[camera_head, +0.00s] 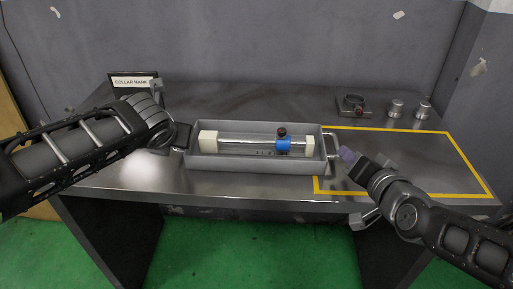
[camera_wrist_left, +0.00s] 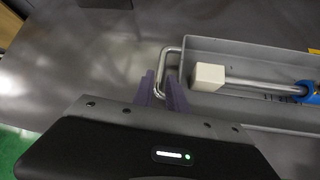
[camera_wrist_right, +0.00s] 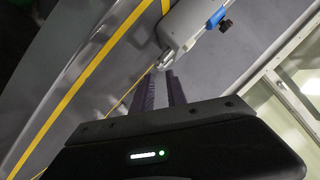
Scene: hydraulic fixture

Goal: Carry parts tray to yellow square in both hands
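The grey parts tray (camera_head: 250,163) sits on the table, left of the yellow square (camera_head: 400,194), with its right end at the square's left edge. It holds a rod with white end blocks (camera_head: 208,140) and a blue collar (camera_head: 283,145). My left gripper (camera_head: 184,137) is at the tray's left end. In the left wrist view its fingers (camera_wrist_left: 164,88) look open, on either side of the tray's left handle (camera_wrist_left: 162,68). My right gripper (camera_head: 346,154) is open just beside the right handle (camera_head: 333,143). In the right wrist view that handle (camera_wrist_right: 165,60) lies just beyond its fingertips (camera_wrist_right: 162,80).
A sign reading COLLAR MARK (camera_head: 135,82) stands at the back left. A clamp-like part (camera_head: 352,104) and two metal cylinders (camera_head: 395,108) stand behind the square. The inside of the square is mostly clear. The table's front edge lies close below the tray.

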